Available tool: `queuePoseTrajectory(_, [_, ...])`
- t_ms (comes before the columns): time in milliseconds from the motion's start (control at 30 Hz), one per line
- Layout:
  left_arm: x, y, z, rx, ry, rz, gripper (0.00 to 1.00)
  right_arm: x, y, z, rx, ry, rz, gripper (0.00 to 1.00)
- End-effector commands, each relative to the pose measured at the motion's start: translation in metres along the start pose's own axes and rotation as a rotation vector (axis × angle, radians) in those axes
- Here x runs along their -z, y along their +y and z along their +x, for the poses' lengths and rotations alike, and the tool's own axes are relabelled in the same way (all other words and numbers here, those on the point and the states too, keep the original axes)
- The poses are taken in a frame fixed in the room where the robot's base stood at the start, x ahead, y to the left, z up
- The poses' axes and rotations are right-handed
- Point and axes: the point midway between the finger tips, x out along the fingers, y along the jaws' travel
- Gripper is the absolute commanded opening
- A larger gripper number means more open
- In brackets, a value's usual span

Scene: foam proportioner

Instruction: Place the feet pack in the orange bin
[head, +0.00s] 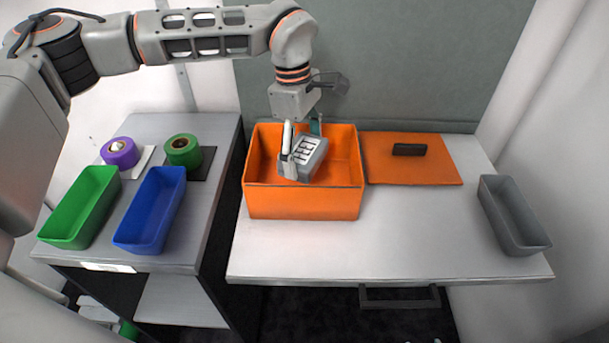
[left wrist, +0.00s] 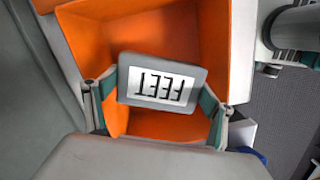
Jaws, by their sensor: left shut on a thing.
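The feet pack (head: 308,155) is a grey block with a white label. In the left wrist view the feet pack (left wrist: 162,83) shows the word FEET upside down. My left gripper (head: 301,150) is shut on it, with a finger on each side of the pack, as the left wrist view (left wrist: 157,95) also shows. The orange bin (head: 303,204) is open on the white table, and the pack is over its opening, tilted. I cannot tell whether the pack touches the bin's floor. The bin also fills much of the left wrist view (left wrist: 190,35). My right gripper is not in view.
An orange lid (head: 440,168) with a dark handle lies right of the bin. A grey tray (head: 512,217) stands at the far right. On the left table are a green tray (head: 62,238), a blue tray (head: 137,240), purple tape (head: 119,153) and green tape (head: 183,151). The front middle is clear.

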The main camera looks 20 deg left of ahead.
Motion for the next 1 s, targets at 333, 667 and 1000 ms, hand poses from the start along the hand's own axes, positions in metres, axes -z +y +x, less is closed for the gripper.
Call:
queuePoseTrajectory(333, [0.004, 0.001, 0.036, -0.002, 0.0, 0.0, 0.57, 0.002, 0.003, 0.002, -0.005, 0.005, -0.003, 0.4])
queuePoseTrajectory(667, [0.009, 0.001, 0.075, -0.001, -0.001, 0.001, 0.57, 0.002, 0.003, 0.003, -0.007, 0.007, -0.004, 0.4])
queuePoseTrajectory(1000, [0.009, 0.001, 0.077, -0.002, 0.0, 0.001, 0.57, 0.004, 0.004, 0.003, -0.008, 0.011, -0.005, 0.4])
